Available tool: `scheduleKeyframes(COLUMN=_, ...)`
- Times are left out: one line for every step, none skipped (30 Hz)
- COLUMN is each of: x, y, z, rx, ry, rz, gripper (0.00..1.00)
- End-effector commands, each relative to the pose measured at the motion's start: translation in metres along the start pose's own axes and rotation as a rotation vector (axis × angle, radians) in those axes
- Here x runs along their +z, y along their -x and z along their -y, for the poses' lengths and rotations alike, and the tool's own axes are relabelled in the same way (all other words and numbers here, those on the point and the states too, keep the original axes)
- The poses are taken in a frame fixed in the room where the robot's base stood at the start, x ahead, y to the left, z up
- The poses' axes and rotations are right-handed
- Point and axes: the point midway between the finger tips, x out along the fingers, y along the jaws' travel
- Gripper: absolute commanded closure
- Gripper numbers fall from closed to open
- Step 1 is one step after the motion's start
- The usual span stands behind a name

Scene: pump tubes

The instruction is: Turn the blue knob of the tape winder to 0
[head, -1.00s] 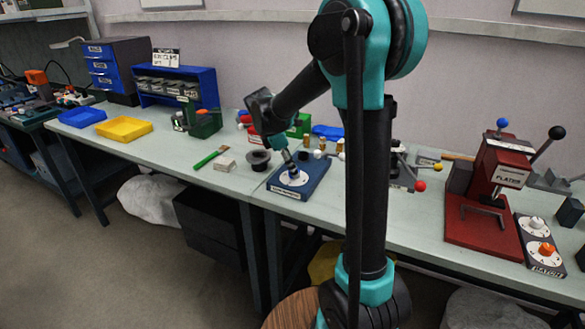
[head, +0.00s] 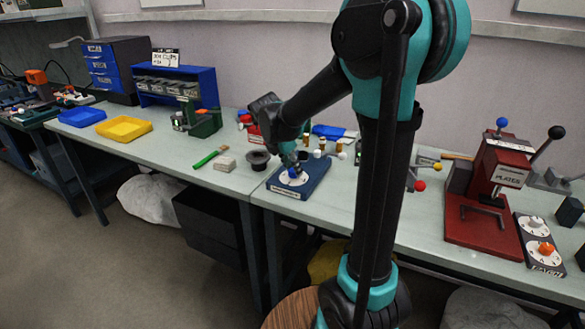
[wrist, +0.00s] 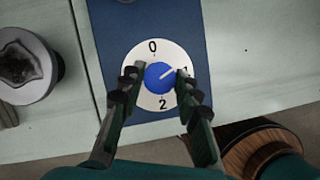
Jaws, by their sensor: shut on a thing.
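The tape winder (head: 312,183) is a dark blue block with a round white dial on the table in the head view. Its dial (wrist: 154,52) reads 0 at the top, 1 at the right and 2 at the bottom in the wrist view. The blue knob (wrist: 158,80) sits at the dial's centre, and its white line points up and right, towards the 1. My gripper (wrist: 158,76) is shut on the knob, one finger on each side. The right fingertip partly covers the 1. In the head view my gripper (head: 291,165) stands over the dial and partly hides the knob.
A dark spool (head: 258,160) stands just left of the winder; it also shows in the wrist view (wrist: 28,65). Several small bottles and coloured knobs stand behind it. A red press (head: 478,215) and a second dial box (head: 541,255) are to the right.

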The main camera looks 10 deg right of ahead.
Motion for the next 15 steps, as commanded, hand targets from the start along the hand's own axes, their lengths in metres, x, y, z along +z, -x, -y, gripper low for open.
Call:
scheduleKeyframes(x=-0.0002, y=-0.0001, z=0.0008, rx=0.006, ry=0.017, rz=0.0, gripper=1.0)
scheduleKeyframes(x=-0.0002, y=-0.0001, z=0.0006, rx=0.009, ry=0.023, rz=0.0, gripper=1.0)
scheduleKeyframes(x=-0.0002, y=0.0, z=0.0004, rx=0.011, ry=0.026, rz=0.0, gripper=1.0)
scheduleKeyframes(x=-0.0002, y=0.0, z=0.0003, rx=0.011, ry=0.026, rz=0.0, gripper=1.0)
scheduleKeyframes(x=-0.0002, y=0.0, z=0.0003, rx=0.01, ry=0.026, rz=0.0, gripper=1.0)
scheduleKeyframes(x=-0.0002, y=0.0, z=0.0003, rx=0.01, ry=0.025, rz=0.0, gripper=1.0)
scheduleKeyframes(x=-0.0002, y=0.0, z=0.0003, rx=0.01, ry=0.025, rz=0.0, gripper=1.0)
scheduleKeyframes(x=-0.0002, y=0.0, z=0.0003, rx=0.01, ry=0.025, rz=0.0, gripper=1.0)
scheduleKeyframes(x=-0.0002, y=0.0, z=0.0003, rx=0.01, ry=0.026, rz=0.0, gripper=1.0)
scheduleKeyframes(x=-0.0002, y=0.0, z=0.0005, rx=0.013, ry=0.031, rz=-0.001, gripper=1.0)
scheduleKeyframes(x=-0.0001, y=0.0, z=0.0007, rx=0.018, ry=0.042, rz=-0.001, gripper=1.0)
scheduleKeyframes(x=-0.0002, y=0.0, z=0.0013, rx=0.028, ry=0.067, rz=-0.001, gripper=1.0)
scheduleKeyframes(x=-0.0003, y=0.0, z=0.0018, rx=0.038, ry=0.092, rz=-0.002, gripper=1.0)
scheduleKeyframes(x=-0.0002, y=0.0, z=0.0018, rx=0.052, ry=0.122, rz=-0.001, gripper=1.0)
scheduleKeyframes(x=0.0001, y=-0.0002, z=0.0022, rx=0.067, ry=0.161, rz=-0.002, gripper=1.0)
